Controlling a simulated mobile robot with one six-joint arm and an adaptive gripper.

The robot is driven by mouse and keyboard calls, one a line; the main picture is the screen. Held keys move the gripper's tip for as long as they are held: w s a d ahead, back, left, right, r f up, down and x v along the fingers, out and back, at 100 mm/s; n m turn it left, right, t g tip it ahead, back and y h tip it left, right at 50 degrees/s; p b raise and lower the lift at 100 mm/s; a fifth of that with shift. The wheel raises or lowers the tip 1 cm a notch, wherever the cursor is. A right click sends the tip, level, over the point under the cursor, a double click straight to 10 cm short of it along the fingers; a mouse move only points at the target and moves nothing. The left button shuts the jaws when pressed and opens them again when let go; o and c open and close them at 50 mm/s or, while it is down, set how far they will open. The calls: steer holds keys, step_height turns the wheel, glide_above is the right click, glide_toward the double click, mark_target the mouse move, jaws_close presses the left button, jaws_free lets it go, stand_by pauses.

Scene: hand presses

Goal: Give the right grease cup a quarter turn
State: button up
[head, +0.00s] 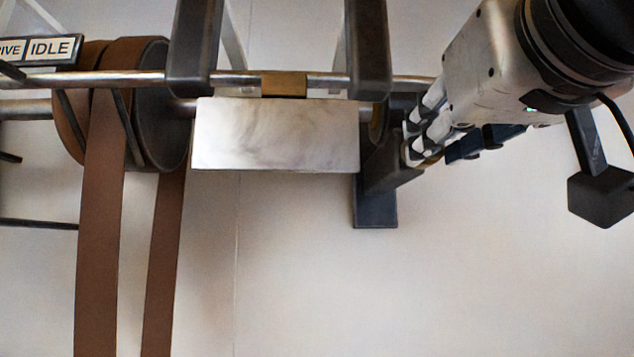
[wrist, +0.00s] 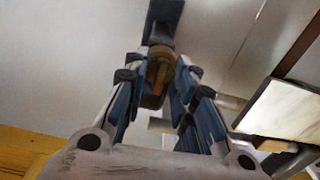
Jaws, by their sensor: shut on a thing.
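The right grease cup, a small brass-coloured piece, shows in the wrist view (wrist: 155,77) between my fingertips, in line with a dark bracket beyond it. My gripper (head: 412,143) reaches in from the upper right in the head view, its fingertips at the right hanger's lower part. In the wrist view my gripper (wrist: 159,82) has one finger on each side of the cup and is shut on it. In the head view the fingers mostly hide the cup. The wrist view does not show how far it is turned.
A pale metal plate (head: 276,135) hangs below the shaft (head: 230,79) between two dark hangers (head: 194,45) (head: 368,48). Brown belts (head: 101,230) run down from a pulley (head: 160,110) at left. A sign (head: 50,49) reads IDLE. Below my gripper is open room before a plain wall.

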steer(key=shift+m, duration=0.3)
steer(key=o, duration=0.8)
steer(key=s, duration=1.2)
steer(key=shift+s, duration=0.1)
